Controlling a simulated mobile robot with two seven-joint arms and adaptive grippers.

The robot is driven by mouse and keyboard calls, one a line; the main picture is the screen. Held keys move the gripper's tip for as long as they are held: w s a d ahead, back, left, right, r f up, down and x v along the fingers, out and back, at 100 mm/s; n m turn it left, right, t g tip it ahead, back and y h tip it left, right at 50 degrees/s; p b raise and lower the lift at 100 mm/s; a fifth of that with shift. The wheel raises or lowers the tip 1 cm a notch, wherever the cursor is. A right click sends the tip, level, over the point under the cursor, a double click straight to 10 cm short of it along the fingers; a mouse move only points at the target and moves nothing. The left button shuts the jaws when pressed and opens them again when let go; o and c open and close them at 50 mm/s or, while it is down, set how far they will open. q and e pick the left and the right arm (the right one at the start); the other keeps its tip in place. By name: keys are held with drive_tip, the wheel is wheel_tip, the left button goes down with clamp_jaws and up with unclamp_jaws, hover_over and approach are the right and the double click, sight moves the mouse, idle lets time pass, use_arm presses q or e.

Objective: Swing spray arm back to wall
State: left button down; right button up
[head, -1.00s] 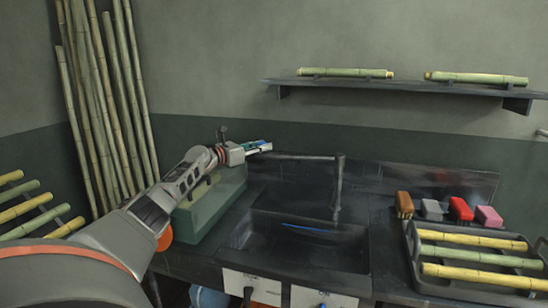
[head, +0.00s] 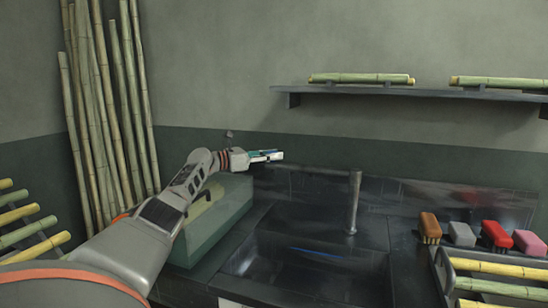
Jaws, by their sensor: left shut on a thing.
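The spray arm's upright metal post (head: 353,203) stands at the back of the dark sink. Its horizontal bar cannot be made out clearly against the dark splashback. My left gripper (head: 270,156) is at the back wall, left of the post and near the height of its top. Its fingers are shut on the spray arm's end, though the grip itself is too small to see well. My right gripper is out of view.
A green box (head: 210,225) stands under my left forearm. The sink basin (head: 290,268) is below the post. Brushes (head: 430,228) and a rack of cane (head: 500,268) are to the right. A wall shelf (head: 400,92) holds cane above. Tall canes (head: 105,110) lean at the left.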

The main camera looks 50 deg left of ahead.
use_arm(q)
drive_tip(key=shift+a+r, duration=0.15)
drive_tip(key=shift+r, duration=0.2)
drive_tip(key=c, duration=1.7)
unclamp_jaws()
drive_tip(key=shift+w, duration=0.15)
drive_tip(key=shift+w+f, duration=0.2)
drive_tip(key=shift+f, duration=0.1)
drive_tip(key=shift+s, duration=0.1)
drive_tip(key=shift+s, duration=0.1)
drive_tip(key=shift+s+a+f, duration=0.15)
drive_tip(key=shift+s, duration=0.25)
drive_tip(key=shift+v, duration=5.5)
